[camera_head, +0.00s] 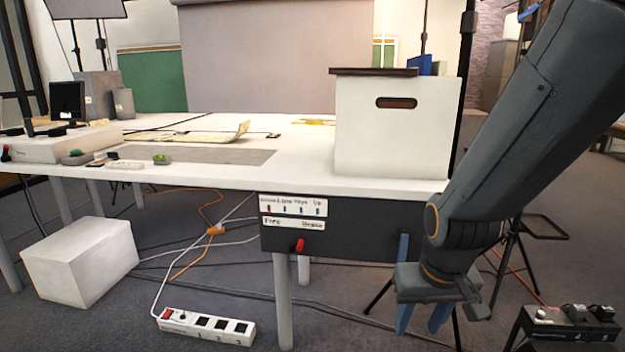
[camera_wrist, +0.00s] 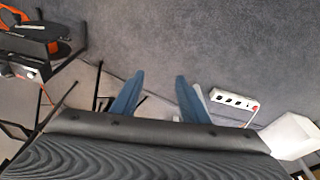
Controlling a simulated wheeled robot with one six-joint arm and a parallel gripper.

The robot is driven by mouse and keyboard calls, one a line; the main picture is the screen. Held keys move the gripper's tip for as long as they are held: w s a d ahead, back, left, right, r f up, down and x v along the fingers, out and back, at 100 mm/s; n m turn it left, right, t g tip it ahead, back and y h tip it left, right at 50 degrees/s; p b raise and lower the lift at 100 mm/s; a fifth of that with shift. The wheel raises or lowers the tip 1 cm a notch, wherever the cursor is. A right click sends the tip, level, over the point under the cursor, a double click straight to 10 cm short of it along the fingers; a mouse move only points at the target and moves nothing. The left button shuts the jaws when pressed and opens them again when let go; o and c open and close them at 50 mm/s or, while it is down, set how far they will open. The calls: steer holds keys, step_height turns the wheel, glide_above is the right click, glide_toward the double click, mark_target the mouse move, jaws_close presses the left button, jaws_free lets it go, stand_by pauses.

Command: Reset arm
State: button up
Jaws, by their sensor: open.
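My gripper (camera_head: 422,318) hangs at the lower right in the head view, in front of the table's front edge and below its top. Its two blue fingers point down toward the floor. The arm comes down from the upper right and stands apart from the white archival box (camera_head: 395,125) on the table.
The white table (camera_head: 300,172) carries papers and small items at left. Below are a white power strip (camera_head: 205,327), a white box (camera_head: 80,262) and cables on the carpet. A black control box (camera_head: 570,325) stands at lower right. A dark panel (camera_head: 345,235) hangs under the table edge.

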steer(key=s+a+r+n+g+y, duration=0.1)
steer(key=s+a+r+n, duration=0.15)
steer(key=s+a, duration=0.65)
steer(key=s+a+r+n+g, duration=0.15)
steer(key=s+a+n, duration=0.3)
steer(key=a, duration=0.75)
steer(key=d+r+m+p, duration=0.3)
steer(key=d+r+p, duration=0.7)
steer(key=r+p, duration=0.3)
steer(key=d+r+m+h+p, duration=0.1)
steer(key=d+r+m+p, duration=0.3)
steer(key=d+r+p, duration=0.6)
step_height(320, 180, up, 3)
steer(key=s+p, duration=0.1)
steer(key=p, duration=0.7)
steer(key=shift+d+r, duration=0.15)
steer(key=shift+d, duration=0.15)
